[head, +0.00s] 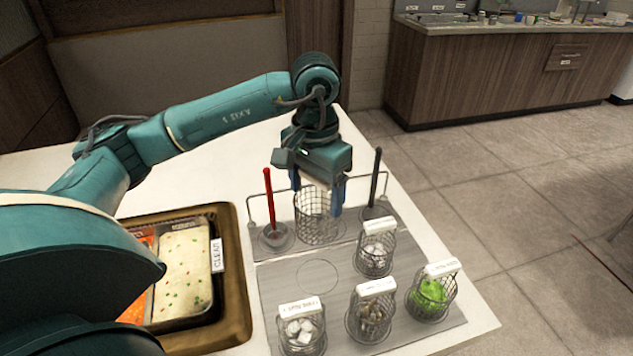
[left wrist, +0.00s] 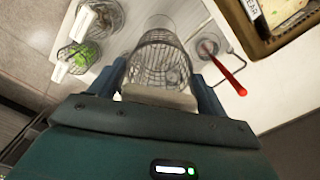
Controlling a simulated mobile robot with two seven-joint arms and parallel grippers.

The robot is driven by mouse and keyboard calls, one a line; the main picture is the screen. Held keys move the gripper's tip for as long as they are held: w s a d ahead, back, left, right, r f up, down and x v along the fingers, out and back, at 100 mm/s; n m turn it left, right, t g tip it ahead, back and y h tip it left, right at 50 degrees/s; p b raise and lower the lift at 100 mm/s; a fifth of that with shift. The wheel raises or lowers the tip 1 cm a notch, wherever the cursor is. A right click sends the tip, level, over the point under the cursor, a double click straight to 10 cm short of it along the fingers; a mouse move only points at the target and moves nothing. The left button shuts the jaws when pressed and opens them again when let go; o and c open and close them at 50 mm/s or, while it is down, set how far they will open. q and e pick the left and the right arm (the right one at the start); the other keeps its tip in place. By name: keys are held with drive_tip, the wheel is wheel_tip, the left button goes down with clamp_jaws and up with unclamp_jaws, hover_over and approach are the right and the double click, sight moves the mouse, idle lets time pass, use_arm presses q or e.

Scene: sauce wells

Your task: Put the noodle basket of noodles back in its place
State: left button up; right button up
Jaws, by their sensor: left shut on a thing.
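A wire mesh basket (head: 316,217) is at the back of the grey board (head: 285,290), between a red-handled utensil and a dark-handled one. My left gripper (head: 322,190) points down over it and is shut on its pale handle block (left wrist: 158,96). In the left wrist view the mesh basket (left wrist: 160,62) hangs between the two fingers. I cannot tell what is in it, nor whether its base touches the board. An empty round outline (head: 316,275) is on the board in front of it. My right gripper is not in view.
Several labelled wire baskets stand on the board: white cubes (head: 302,330), brownish pieces (head: 372,312), green food (head: 430,297) and pale pieces (head: 374,252). The red utensil (head: 268,205) and dark utensil (head: 375,180) stand upright close by. A brown tray (head: 240,300) is left.

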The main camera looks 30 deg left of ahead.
sight(316, 199)
use_arm(q)
wheel_tip(316, 199, down, 2)
drive_tip(key=shift+f+b, duration=0.25)
drive_tip(key=shift+b, duration=0.75)
drive_tip(key=shift+w+f+b, duration=0.1)
drive_tip(key=shift+f+b, duration=0.5)
drive_tip(key=shift+f, duration=0.05)
wheel_tip(316, 199, down, 3)
drive_tip(key=b, duration=0.3)
drive_tip(key=shift+f, duration=0.2)
wheel_tip(316, 199, down, 2)
drive_tip(key=shift+b, duration=1)
drive_tip(key=shift+f+b, duration=0.65)
wheel_tip(316, 199, down, 5)
drive_tip(key=b, duration=0.4)
drive_tip(key=shift+r, duration=0.1)
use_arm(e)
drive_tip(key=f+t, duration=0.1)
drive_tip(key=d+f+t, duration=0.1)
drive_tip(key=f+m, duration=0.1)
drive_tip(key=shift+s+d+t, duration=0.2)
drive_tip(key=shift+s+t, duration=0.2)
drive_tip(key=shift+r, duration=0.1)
